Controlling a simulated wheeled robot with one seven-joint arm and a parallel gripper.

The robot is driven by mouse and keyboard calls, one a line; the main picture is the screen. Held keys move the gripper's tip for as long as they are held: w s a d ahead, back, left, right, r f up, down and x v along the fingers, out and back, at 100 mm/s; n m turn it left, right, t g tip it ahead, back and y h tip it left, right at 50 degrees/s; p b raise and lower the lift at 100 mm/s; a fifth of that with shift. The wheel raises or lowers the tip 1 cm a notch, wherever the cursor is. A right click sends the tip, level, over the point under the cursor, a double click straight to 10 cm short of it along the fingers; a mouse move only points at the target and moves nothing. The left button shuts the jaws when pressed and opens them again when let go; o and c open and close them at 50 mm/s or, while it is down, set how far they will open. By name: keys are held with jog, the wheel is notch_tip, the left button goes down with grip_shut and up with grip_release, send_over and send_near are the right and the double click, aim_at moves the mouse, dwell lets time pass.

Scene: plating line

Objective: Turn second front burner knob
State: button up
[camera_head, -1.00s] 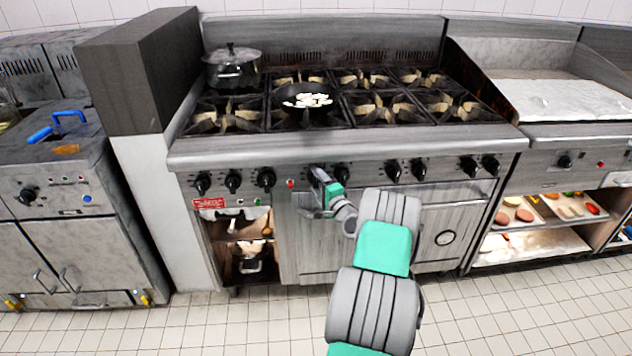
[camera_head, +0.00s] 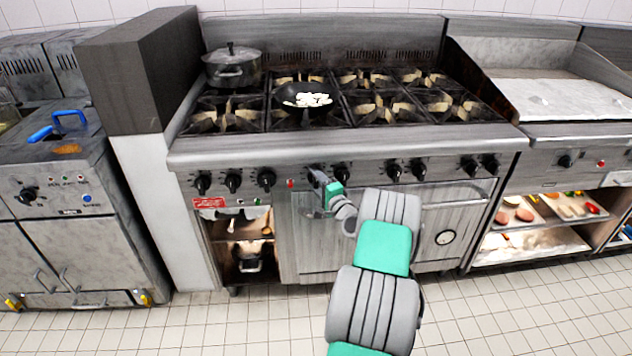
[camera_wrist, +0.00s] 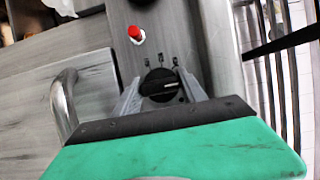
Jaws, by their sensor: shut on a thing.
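The range's front panel carries a row of black burner knobs. Three of them, including one knob (camera_head: 266,178), sit left of a red light; another knob (camera_head: 341,172) is just right of my gripper. My gripper (camera_head: 316,180) is at the panel right of the red light. In the wrist view my gripper (camera_wrist: 161,92) has its two grey fingers closed on either side of a round black knob (camera_wrist: 158,84) with a pale pointer line. In the head view that knob is mostly hidden by the gripper.
A red light (camera_wrist: 136,34) sits beside the held knob. An oven door handle (camera_wrist: 64,105) is close to the gripper. A frying pan (camera_head: 285,96) with pale food and a lidded pot (camera_head: 232,72) stand on the range. The tiled floor in front is clear.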

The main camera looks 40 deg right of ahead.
jog(key=shift+n, duration=0.3)
jog(key=n+g+b, duration=0.1)
jog(key=n, duration=0.2)
jog(key=shift+g, duration=0.3)
jog(key=n+g+b, duration=0.1)
jog(key=n, duration=0.2)
jog(key=shift+g+h, duration=0.4)
jog(key=shift+n, duration=0.4)
jog(key=o, duration=1.3)
jog(key=v, duration=0.7)
jog(key=shift+s+a+r, duration=0.1)
jog(key=shift+s, duration=0.25)
